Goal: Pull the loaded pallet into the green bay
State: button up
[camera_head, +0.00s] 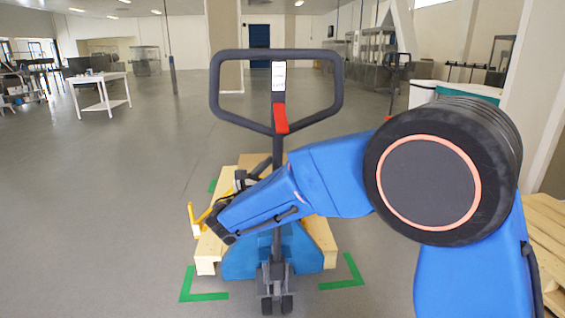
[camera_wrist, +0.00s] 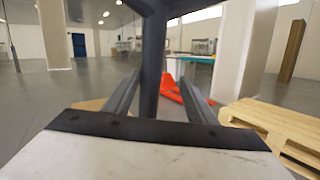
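The pallet jack has a black loop handle (camera_head: 215,90) with a red lever and a blue base (camera_head: 240,262). It stands upright in front of me. A pale wooden pallet (camera_head: 206,258) lies around and behind its base; any load is mostly hidden. Green corner marks (camera_head: 190,295) lie on the floor around the pallet, which appears to sit between them. My gripper (camera_head: 264,168) is beside the handle shaft. In the wrist view my gripper (camera_wrist: 160,78) has its fingers apart, with the dark shaft (camera_wrist: 151,70) between them and a gap at the right finger.
Another wooden pallet (camera_wrist: 262,118) lies at the right. A red-orange object (camera_wrist: 172,86) and a teal-topped table (camera_wrist: 203,58) are farther back. A white table (camera_head: 100,80) stands at the far left. The floor to the left is open. Pillars stand behind.

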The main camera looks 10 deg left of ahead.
jog(key=v, duration=1.2)
jog(key=w+d+m+g+h, duration=0.2)
jog(key=d+m+g+h, duration=0.3)
jog(key=d, duration=1.4)
jog(key=s+d+f+m+g, duration=0.1)
jog(key=s+d+m+g, duration=0.15)
jog(key=d, duration=0.45)
jog(key=s+d+f+m+g+y, duration=0.1)
jog(key=s+d+m+g, duration=0.15)
jog(key=d, duration=0.35)
jog(key=s+d+f+m+g, duration=0.1)
jog(key=d+m+g, duration=0.1)
jog(key=d+m, duration=0.35)
jog(key=s+d+f+m+g+y, duration=0.4)
jog(key=s+d+m, duration=0.1)
jog(key=s+d, duration=0.65)
jog(key=s+f+m+t+y, duration=0.1)
jog(key=s+f+m+y, duration=0.2)
jog(key=s+m, duration=0.7)
jog(key=s+y, duration=0.2)
jog(key=shift+a+f+m+t+y, duration=0.2)
jog(key=shift+a+m+t+y, duration=0.1)
jog(key=shift+a+m+y, duration=0.1)
